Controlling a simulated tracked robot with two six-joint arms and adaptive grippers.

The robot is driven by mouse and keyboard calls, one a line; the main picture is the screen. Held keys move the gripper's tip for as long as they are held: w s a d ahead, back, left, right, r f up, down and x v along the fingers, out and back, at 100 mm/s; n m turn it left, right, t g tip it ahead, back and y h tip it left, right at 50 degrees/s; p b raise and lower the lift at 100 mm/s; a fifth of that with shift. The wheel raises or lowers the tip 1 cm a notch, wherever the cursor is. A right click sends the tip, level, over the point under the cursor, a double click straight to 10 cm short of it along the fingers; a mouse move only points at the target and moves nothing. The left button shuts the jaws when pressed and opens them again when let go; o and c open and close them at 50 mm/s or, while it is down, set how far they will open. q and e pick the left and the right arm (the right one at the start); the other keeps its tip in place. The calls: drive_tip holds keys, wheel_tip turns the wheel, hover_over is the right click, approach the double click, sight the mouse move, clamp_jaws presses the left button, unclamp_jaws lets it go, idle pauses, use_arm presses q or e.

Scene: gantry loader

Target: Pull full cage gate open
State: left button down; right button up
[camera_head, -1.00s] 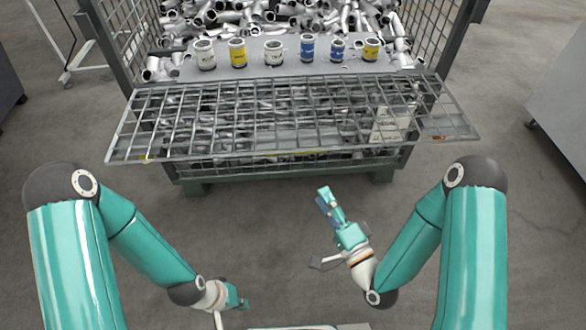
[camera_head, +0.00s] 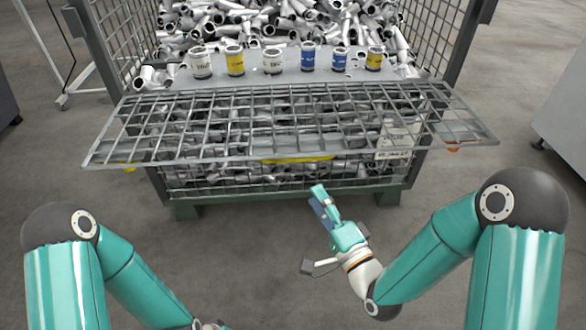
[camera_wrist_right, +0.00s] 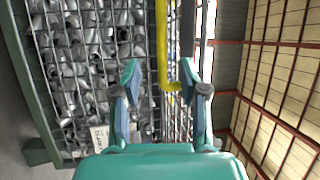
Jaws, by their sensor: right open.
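The cage gate (camera_head: 205,150) is a grey wire-mesh panel across the front of the cage, its near edge leaning out toward me. A yellow bar (camera_head: 297,160) shows at the middle of its near edge; it also shows in the right wrist view (camera_wrist_right: 162,50), bent at its lower end. My right gripper (camera_head: 317,194) is open and empty, just in front of and below the yellow bar. In the right wrist view the open fingers (camera_wrist_right: 158,80) appear on either side of the bar's bent end; contact cannot be told.
The cage (camera_head: 460,40) is full of grey pipe pieces (camera_head: 290,20). Several labelled cups (camera_head: 272,62) stand in a row on a grey board (camera_head: 295,88) behind the gate. A grey cabinet (camera_head: 565,110) stands at right. The floor (camera_head: 90,185) before the cage is clear.

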sight(292, 160)
drive_tip(key=b+x, duration=0.1)
drive_tip(key=x, duration=1.1)
drive_tip(key=shift+w+a+r+b, duration=0.15)
drive_tip(key=shift+w+b, duration=0.1)
drive_tip(key=shift+b, duration=0.1)
clamp_jaws()
